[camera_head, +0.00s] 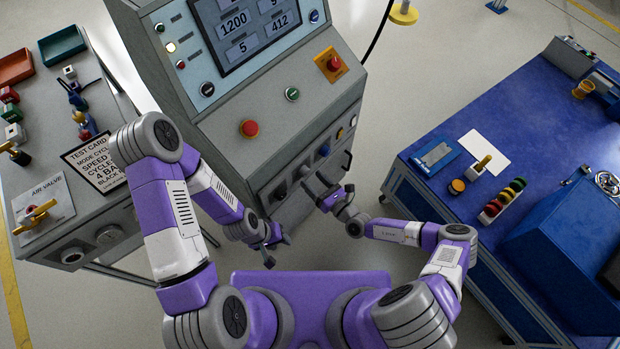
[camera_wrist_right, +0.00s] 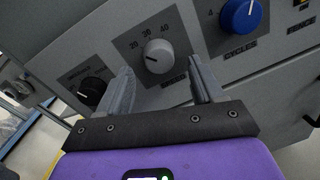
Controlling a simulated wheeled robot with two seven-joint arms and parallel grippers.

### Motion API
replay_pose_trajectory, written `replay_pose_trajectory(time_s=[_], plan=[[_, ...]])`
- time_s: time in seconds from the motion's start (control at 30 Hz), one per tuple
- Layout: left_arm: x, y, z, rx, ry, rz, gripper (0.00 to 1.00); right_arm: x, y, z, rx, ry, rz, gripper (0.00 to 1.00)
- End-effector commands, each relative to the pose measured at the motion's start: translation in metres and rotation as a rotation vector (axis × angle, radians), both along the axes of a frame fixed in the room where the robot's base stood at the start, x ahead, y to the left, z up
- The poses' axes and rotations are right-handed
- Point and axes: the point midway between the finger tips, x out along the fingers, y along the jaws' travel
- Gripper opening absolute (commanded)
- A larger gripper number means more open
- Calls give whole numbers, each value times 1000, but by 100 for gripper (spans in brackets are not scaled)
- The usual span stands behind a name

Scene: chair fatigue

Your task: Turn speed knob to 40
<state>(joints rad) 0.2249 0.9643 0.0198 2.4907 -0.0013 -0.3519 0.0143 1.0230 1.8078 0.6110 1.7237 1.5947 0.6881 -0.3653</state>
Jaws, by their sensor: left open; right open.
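In the right wrist view, a grey speed knob (camera_wrist_right: 158,56) sits on a dark square plate with 20, 30 and 40 printed around its top. Which number its mark points at is too small to be sure. My right gripper (camera_wrist_right: 160,68) is open, with one finger on each side of the knob; I cannot tell if they touch it. In the head view, my right gripper (camera_head: 328,193) is at the console's lower front, and the knob row there is small and partly covered. My left gripper (camera_head: 268,250) is open and empty, low in front of the console.
A blue CYCLES knob (camera_wrist_right: 241,16) is right of the grey knob and a black knob (camera_wrist_right: 92,91) is left. The console (camera_head: 230,150) has red buttons and a screen (camera_head: 245,30).

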Motion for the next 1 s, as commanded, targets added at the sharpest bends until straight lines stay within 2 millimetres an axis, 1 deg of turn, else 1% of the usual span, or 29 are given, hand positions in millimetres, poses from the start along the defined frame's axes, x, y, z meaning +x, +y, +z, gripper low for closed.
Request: replay_pose_trajectory(time_s=[0.03, 0.2, 0.5, 0.87, 1.0], plan=[[0, 0, -3, 0, 0, 0, 43, 5, 6, -1, 1, -1, 3, 67], [0, 0, -6, 0, 0, 0, 43, 15, 15, -1, 0, -1, 2, 67], [0, 0, -6, 0, 0, 0, 43, 17, 17, 0, -1, -1, 3, 67], [0, 0, -6, 0, 0, 0, 43, 17, 17, 0, -1, -1, 3, 12], [0, 0, -6, 0, 0, 0, 43, 17, 17, 0, 1, 3, 3, 11]])
